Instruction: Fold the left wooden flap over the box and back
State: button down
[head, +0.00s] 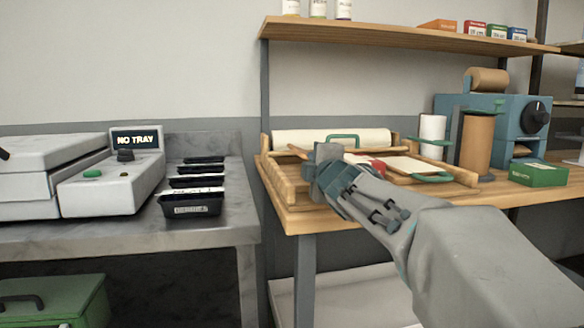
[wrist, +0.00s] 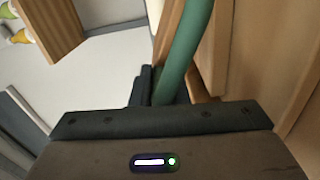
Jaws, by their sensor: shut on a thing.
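The wooden box (head: 270,174) sits on the wooden bench, with raised side rails. My gripper (head: 318,172) is over its left part in the head view and covers much of that side. In the wrist view, my gripper (wrist: 165,88) is shut on a green handle (wrist: 186,45) that rises between its fingers. A wooden edge of the left flap (head: 297,151) shows just beside my gripper; most of this flap is hidden. Other green handles show at the back (head: 343,137) and front right (head: 432,179) of the box.
A white roll (head: 330,138) lies behind the box. A brown roll (head: 477,143), a white roll (head: 433,130), a blue machine (head: 522,120) and a green carton (head: 538,174) stand to the right. A shelf (head: 400,38) hangs above. Black trays (head: 190,208) lie on the left counter.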

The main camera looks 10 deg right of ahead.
jog(key=shift+f, duration=0.25)
jog(key=c, duration=1.5)
grip_release()
jog(key=shift+d, duration=0.2)
jog(key=shift+o, duration=0.2)
jog(key=shift+a, duration=0.15)
jog(key=shift+s, duration=0.1)
